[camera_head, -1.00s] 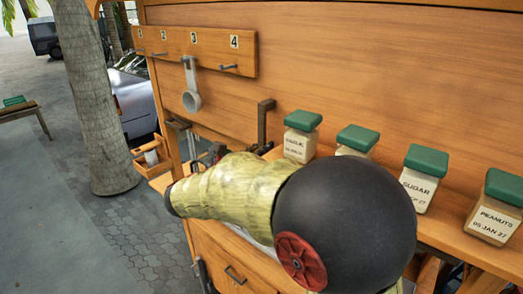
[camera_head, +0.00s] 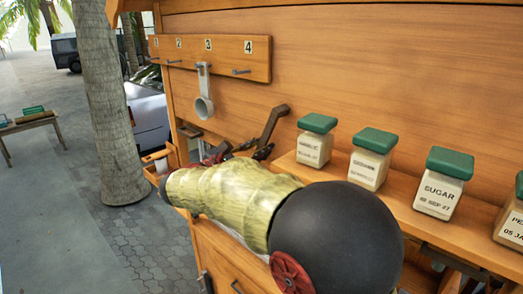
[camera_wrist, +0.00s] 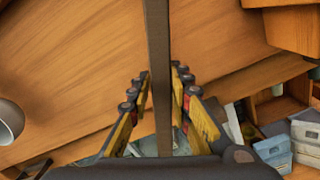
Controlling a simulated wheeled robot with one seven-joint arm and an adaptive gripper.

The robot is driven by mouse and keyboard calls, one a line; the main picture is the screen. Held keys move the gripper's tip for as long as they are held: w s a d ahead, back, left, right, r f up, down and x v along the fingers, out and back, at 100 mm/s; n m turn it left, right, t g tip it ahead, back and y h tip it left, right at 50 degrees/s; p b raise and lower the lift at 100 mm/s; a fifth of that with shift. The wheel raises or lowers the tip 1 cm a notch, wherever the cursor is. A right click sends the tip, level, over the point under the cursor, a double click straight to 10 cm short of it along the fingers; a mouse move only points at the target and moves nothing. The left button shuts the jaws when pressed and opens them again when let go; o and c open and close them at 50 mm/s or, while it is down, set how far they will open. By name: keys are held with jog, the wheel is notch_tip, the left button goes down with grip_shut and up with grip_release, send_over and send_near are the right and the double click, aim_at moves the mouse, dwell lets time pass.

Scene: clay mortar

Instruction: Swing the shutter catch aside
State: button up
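The shutter catch (camera_head: 272,124) is a dark brown bar with a bent top, in front of the wooden wall in the head view. It leans to the right. In the wrist view the catch (camera_wrist: 158,60) runs as a long bar down the middle, between my fingers. My gripper (camera_wrist: 160,82) has one yellow-and-black finger on each side of the bar, with the tips closed in against it. In the head view my gripper (camera_head: 256,151) is at the catch's lower part, partly hidden behind my arm.
Jars with green lids, including a sugar jar (camera_head: 440,185), stand on a wooden shelf (camera_head: 400,208) to the right of the catch. A metal scoop (camera_head: 203,92) hangs from a numbered hook rail (camera_head: 220,57) to the left. Wall space above the catch is clear.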

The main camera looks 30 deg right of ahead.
jog(key=o, duration=0.4)
jog(key=shift+o, duration=0.2)
jog(key=v, duration=1.2)
